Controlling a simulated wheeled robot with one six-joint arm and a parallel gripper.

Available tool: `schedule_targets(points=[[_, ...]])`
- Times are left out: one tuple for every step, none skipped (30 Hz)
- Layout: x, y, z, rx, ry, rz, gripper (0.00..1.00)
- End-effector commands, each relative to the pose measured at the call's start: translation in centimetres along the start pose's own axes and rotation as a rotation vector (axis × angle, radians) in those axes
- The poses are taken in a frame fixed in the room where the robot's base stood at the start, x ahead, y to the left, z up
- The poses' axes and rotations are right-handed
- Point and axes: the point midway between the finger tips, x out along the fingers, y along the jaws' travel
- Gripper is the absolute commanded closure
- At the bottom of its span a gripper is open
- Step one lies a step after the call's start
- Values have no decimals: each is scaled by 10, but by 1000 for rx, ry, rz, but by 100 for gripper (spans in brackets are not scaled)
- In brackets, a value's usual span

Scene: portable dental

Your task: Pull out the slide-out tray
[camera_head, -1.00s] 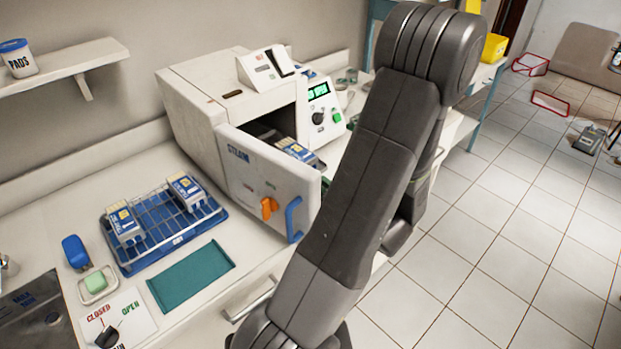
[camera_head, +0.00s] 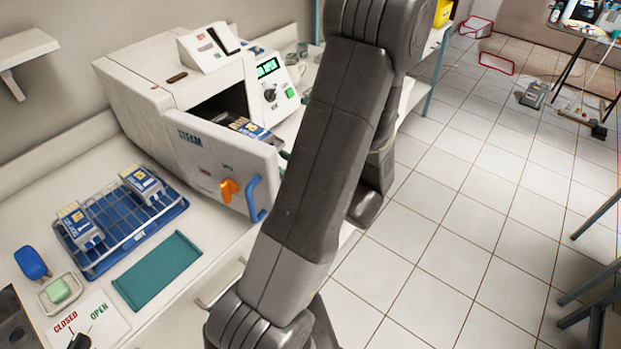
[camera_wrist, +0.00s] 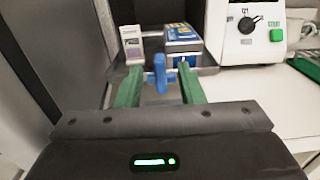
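The slide-out tray (camera_wrist: 205,71) is inside the open white sterilizer (camera_head: 150,95). In the wrist view it carries a white-and-purple pack (camera_wrist: 132,45) at left and a blue-and-white cassette (camera_wrist: 183,42) at right. A blue upright tab handle (camera_wrist: 160,72) stands at its front. My gripper (camera_wrist: 160,82) has green fingers, one on each side of the handle, with visible gaps. It is open and not closed on the handle. In the head view my arm hides the gripper, and the door hides most of the tray; a blue cassette (camera_head: 248,128) shows inside.
The STEAM door (camera_head: 215,165) stands open, with an orange latch (camera_head: 228,190) and blue handle (camera_head: 257,200). On the counter lie a blue wire rack (camera_head: 122,229) with two packs and a teal mat (camera_head: 157,270).

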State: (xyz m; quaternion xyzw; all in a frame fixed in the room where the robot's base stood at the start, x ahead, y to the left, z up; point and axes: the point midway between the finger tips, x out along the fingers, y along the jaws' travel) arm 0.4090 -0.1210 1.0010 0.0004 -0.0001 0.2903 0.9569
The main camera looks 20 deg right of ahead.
Motion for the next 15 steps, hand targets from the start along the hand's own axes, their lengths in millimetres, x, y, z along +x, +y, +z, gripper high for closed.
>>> schedule_targets(points=[[-10, -1, -2, -1, 1, -5, 65], [-15, -1, -2, -2, 1, -6, 65], [-22, -1, -2, -3, 1, -6, 65], [-28, -1, -2, -3, 0, -6, 65], [-33, -1, -2, -3, 0, -6, 65], [-40, -1, -2, -2, 1, -6, 65], [-46, -1, -2, -2, 1, -6, 65], [-51, -1, -2, -2, 0, -6, 65], [-58, -1, -2, -1, 0, -5, 65], [-64, -1, -2, -1, 1, -6, 65], [-69, -1, -2, -2, 1, -6, 65], [-76, -1, -1, -2, 0, -6, 65], [-80, -1, -1, -2, 0, -5, 65], [-85, 0, -1, -2, 1, -4, 65], [-91, 0, -1, -2, 1, -5, 65]])
